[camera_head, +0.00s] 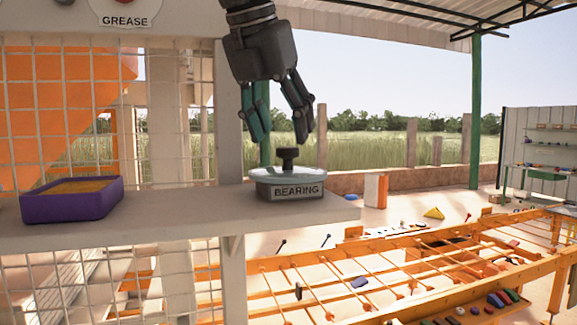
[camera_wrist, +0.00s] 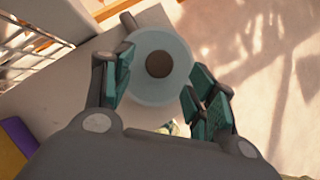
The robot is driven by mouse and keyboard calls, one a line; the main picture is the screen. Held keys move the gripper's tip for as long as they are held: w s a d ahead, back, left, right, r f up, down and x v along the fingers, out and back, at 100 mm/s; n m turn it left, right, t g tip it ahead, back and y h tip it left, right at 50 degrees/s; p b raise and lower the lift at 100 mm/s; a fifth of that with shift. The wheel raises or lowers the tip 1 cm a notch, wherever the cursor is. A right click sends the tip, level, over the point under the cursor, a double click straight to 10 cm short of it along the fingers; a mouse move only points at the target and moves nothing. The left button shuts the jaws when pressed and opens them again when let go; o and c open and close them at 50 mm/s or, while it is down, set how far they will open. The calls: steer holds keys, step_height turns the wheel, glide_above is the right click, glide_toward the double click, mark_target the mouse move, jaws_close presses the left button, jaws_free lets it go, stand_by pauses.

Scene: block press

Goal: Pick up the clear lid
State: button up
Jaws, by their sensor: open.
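The clear lid (camera_head: 288,174) is a pale, see-through disc with a dark knob (camera_head: 287,157) on top. It sits on a grey container labelled BEARING (camera_head: 297,191), near the right end of the shelf. My gripper (camera_head: 282,140) is open and points down, with its fingertips a little above the knob. In the wrist view the lid (camera_wrist: 158,88) lies between the two fingers (camera_wrist: 155,93), with its round knob (camera_wrist: 159,64) near the middle. The fingers look apart from the knob. The container is mostly hidden beneath the lid there.
The pale shelf (camera_head: 170,226) holds a purple tray (camera_head: 66,206) with yellowish contents at the left. A wire mesh (camera_head: 60,120) stands behind the shelf. The shelf's right end is close to the container. An orange frame (camera_head: 400,270) stands beyond and below.

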mark_target(288, 149)
steer(key=shift+f+p, duration=0.15)
steer(key=shift+p, duration=0.2)
steer(key=p+x, duration=0.2)
steer(key=x, duration=0.2)
steer(key=shift+w+d, duration=0.1)
steer(key=shift+w, duration=0.15)
steer(key=shift+f, duration=0.25)
steer(key=c, duration=1.2)
